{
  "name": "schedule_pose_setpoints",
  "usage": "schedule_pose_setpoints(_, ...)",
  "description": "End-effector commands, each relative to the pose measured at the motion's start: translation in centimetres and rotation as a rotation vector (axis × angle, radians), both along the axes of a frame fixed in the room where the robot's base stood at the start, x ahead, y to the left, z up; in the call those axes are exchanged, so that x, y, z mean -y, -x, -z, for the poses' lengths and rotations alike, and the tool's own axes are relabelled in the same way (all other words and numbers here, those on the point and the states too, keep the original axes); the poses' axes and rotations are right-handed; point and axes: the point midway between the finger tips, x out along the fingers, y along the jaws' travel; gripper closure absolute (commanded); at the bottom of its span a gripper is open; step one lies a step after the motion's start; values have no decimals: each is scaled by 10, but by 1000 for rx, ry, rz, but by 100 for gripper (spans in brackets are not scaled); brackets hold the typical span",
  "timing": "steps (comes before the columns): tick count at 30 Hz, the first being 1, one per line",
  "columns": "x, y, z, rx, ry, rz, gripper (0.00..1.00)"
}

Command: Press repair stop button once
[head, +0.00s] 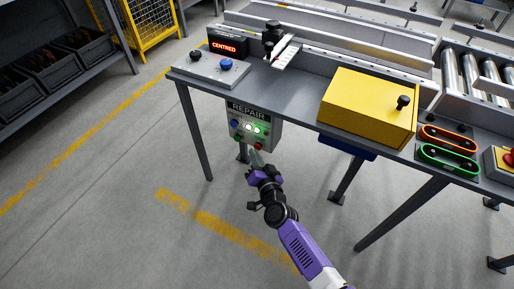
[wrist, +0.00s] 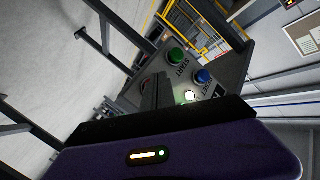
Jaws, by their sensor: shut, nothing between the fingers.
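The repair box (head: 275,134) hangs under the front left of the table, with a REPAIR label on top. Its face carries a red button (head: 258,146) low down, plus blue and green buttons and lit lamps. My gripper (head: 254,153) is shut and empty, its fingertips just below and in front of the box face, close to the red button; I cannot tell whether they touch. In the wrist view the box shows a green START button (wrist: 176,56), a blue RESET button (wrist: 203,76) and a white lit lamp (wrist: 188,97).
Table legs (head: 195,130) stand beside the box. The floor in front is clear.

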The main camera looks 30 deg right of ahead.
Motion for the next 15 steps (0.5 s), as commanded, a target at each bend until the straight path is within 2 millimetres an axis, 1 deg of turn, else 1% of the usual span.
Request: schedule_pose_setpoints(15, 5, -4, 0, 0, -1, 0, 100)
